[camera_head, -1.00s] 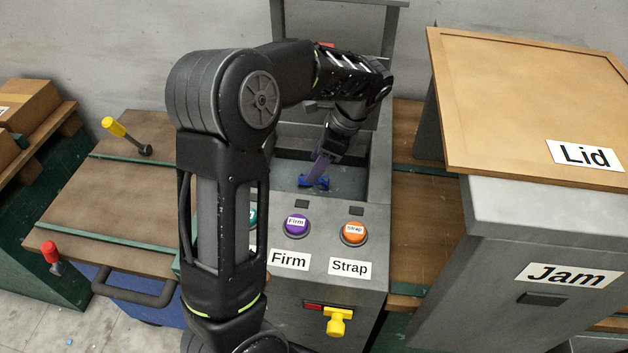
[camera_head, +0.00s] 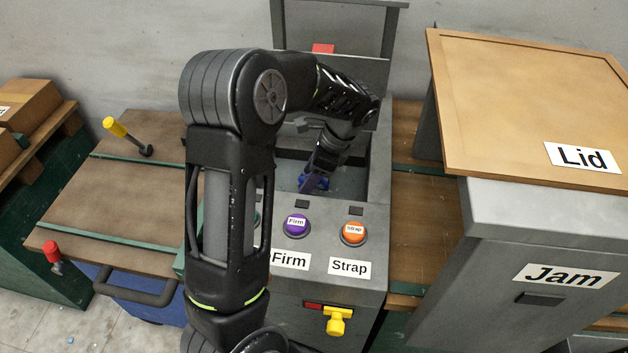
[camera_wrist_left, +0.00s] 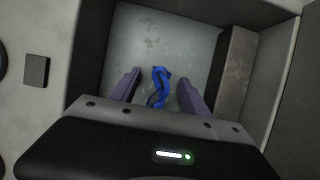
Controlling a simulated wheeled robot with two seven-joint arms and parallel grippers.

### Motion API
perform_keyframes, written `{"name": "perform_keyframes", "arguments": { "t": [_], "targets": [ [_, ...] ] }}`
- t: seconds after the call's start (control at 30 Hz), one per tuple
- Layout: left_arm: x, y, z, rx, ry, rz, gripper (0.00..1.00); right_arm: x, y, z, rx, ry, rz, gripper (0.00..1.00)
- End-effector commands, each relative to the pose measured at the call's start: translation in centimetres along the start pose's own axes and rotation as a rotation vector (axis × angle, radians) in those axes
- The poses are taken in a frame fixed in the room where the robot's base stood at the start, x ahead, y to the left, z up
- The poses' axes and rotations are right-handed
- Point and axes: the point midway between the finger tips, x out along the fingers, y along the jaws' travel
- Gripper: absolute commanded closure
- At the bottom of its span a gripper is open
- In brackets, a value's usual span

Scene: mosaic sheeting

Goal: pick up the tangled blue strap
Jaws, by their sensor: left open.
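The tangled blue strap (camera_wrist_left: 160,86) lies on the grey floor of the machine's recess, as the left wrist view shows. In the head view only a bit of the strap (camera_head: 314,182) shows beside my gripper. My left gripper (camera_wrist_left: 158,88) is open, with one purple finger on each side of the strap. In the head view the left gripper (camera_head: 312,182) points down into the recess, close to the strap. I cannot tell whether the fingers touch the strap. My right gripper is not in view.
Grey walls of the recess (camera_head: 378,160) surround the gripper closely. In front are a purple Firm button (camera_head: 296,226), an orange Strap button (camera_head: 354,233) and a yellow knob (camera_head: 338,321). The Jam cabinet (camera_head: 500,250) with its wooden Lid (camera_head: 530,100) stands right. A wooden table (camera_head: 115,200) is left.

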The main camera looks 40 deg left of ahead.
Motion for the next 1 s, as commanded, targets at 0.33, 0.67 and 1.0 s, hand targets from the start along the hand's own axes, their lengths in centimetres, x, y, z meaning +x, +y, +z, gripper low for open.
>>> {"name": "perform_keyframes", "arguments": {
  "t": [0.33, 0.67, 1.0],
  "targets": [
    [-0.02, -0.01, 0.01, 0.000, 0.000, 0.000, 0.68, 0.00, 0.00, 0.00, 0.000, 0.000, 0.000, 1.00],
    [-0.02, 0.00, 0.00, 0.000, 0.000, 0.000, 0.95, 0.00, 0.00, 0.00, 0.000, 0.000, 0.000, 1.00],
    [-0.02, -0.01, 0.00, 0.000, 0.000, 0.000, 1.00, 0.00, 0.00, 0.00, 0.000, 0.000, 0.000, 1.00]
  ]
}}
